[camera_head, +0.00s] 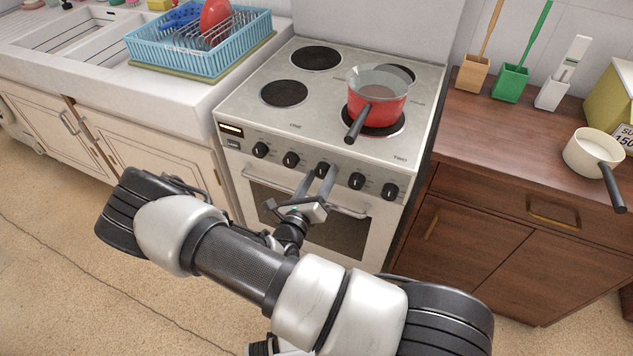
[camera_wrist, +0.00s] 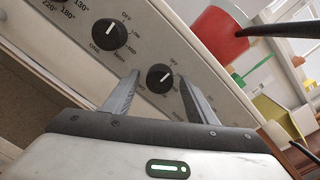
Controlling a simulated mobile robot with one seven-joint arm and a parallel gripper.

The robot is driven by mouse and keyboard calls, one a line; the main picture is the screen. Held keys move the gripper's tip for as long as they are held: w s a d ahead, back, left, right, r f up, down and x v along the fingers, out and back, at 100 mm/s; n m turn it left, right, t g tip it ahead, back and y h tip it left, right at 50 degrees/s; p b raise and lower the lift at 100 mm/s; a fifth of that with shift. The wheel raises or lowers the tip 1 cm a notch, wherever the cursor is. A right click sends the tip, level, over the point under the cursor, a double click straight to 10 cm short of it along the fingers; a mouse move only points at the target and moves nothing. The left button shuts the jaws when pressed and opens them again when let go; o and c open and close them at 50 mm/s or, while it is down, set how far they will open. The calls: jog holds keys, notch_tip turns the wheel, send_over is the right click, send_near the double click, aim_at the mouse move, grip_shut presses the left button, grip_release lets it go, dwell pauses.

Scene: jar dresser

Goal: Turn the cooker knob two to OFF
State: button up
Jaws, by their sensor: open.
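The cooker (camera_head: 285,120) has a row of black knobs on its front panel. My gripper (camera_head: 317,172) is open at the middle knob (camera_head: 323,169). In the wrist view this knob (camera_wrist: 160,77) appears between the two fingers, with a gap on each side; whether they touch it is not clear. A TWO print (camera_head: 400,159) is on the cooktop's front right.
A red pot (camera_head: 378,102) stands on the front right burner, its black handle (camera_head: 357,124) reaching toward the front edge. The oven door handle (camera_head: 345,211) lies below the knobs. A sink with a blue dish rack (camera_head: 170,52) is left; a brown counter (camera_head: 470,130) is right.

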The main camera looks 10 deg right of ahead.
jog(key=v, duration=1.7)
jog(key=shift+s+p, duration=0.2)
jog(key=shift+p, duration=0.25)
